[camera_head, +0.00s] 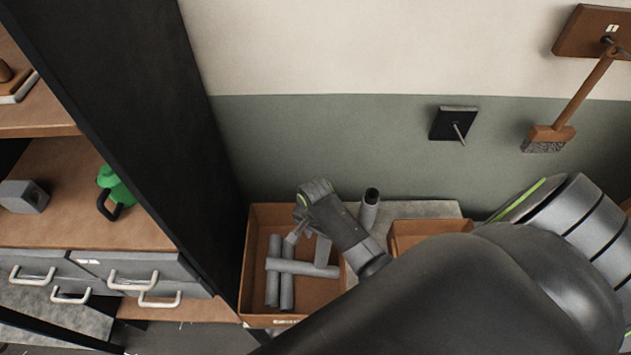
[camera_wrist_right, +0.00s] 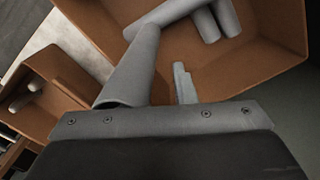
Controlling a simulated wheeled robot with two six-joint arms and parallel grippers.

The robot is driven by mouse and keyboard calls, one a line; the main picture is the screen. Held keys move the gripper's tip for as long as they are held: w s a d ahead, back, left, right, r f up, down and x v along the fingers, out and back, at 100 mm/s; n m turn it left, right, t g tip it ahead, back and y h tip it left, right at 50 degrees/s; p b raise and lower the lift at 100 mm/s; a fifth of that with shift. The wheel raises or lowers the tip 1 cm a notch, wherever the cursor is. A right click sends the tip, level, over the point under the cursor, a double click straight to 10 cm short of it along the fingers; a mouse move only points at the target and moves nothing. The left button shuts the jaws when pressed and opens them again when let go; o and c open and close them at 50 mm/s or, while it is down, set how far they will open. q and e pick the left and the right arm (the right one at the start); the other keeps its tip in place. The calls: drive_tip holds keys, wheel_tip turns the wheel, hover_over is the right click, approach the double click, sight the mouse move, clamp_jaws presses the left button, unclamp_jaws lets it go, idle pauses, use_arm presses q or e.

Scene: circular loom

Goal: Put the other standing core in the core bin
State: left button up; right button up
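The brown core bin (camera_head: 247,262) holds several grey cores; a crosswise one (camera_head: 303,268) lies over others. My right gripper (camera_head: 297,230) is over the bin, pointing down. Just below it, a slanted grey core (camera_head: 322,250) rests against or hangs above the pile. In the wrist view this core (camera_wrist_right: 132,68) has its hollow end close to the gripper, with a gap between it and the visible finger (camera_wrist_right: 183,83); the gripper's opening is unclear. Another grey core (camera_head: 369,210) stands upright behind my right arm, its lower end hidden. My left gripper is out of view.
A second brown box (camera_head: 405,229) stands right of the bin, partly hidden by my arm; the wrist view shows cores inside it. A dark upright panel (camera_head: 165,120) and drawers (camera_head: 130,268) are at the left. A brush (camera_head: 549,138) hangs on the wall.

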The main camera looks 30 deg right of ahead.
wheel_tip(320, 180, up, 13)
drive_tip(key=shift+f+b, duration=0.15)
drive_tip(key=shift+b, duration=0.2)
idle(0.5)
idle(0.4)
